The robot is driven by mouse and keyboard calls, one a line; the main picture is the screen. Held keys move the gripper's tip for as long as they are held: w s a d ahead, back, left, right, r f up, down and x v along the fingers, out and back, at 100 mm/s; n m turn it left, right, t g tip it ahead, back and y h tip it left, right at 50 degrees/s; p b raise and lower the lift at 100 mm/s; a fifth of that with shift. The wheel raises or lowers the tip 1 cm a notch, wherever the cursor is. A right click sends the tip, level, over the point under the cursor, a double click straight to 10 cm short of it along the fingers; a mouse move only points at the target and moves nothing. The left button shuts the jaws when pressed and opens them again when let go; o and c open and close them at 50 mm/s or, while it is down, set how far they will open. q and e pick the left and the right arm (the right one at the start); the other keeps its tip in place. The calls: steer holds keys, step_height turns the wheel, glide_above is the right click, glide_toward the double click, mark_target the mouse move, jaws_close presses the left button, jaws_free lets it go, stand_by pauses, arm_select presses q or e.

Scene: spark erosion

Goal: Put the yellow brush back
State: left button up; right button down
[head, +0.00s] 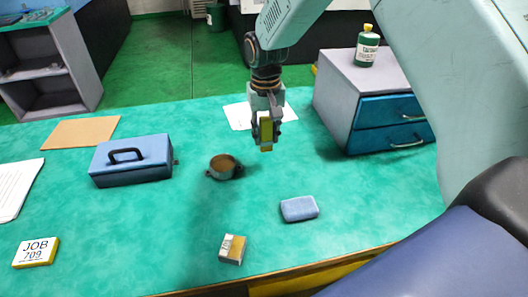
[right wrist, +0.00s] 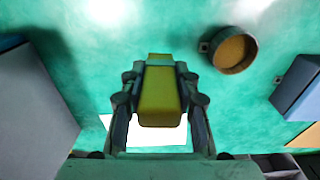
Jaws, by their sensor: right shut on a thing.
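My right gripper (head: 266,132) hangs over the green table, above the front edge of a white sheet. It is shut on a yellow block-shaped thing, which I take for the yellow brush (head: 266,130). In the right wrist view the yellow brush (right wrist: 160,95) sits between the two fingers of the right gripper (right wrist: 159,90). Any bristles are hidden. It appears held above the table. My left gripper is not in view.
A round pot (head: 222,168) stands left of the gripper. A blue toolbox (head: 130,162) is farther left. A blue sponge-like block (head: 299,209) and a small box (head: 232,249) lie nearer. A drawer unit (head: 340,100) with a green bottle (head: 367,47) stands right. The white sheet (head: 240,115) lies behind.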

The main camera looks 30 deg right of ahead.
mark_target(268, 143)
steer(key=shift+f, duration=0.65)
steer(key=shift+d+f, duration=0.1)
steer(key=shift+f, duration=0.1)
steer(key=f, duration=0.3)
steer(key=shift+s+d+b, duration=0.15)
steer(key=shift+d+b, duration=0.05)
steer(key=shift+b, duration=0.1)
steer(key=shift+a+f, duration=0.15)
steer(key=shift+f, duration=0.15)
steer(key=shift+w+a, duration=0.1)
steer(key=shift+w, duration=0.15)
steer(key=shift+s+f, duration=0.1)
steer(key=shift+f, duration=0.05)
steer(key=c, duration=1.2)
jaws_free()
steer(key=shift+s, duration=0.1)
steer(key=shift+o, duration=1.1)
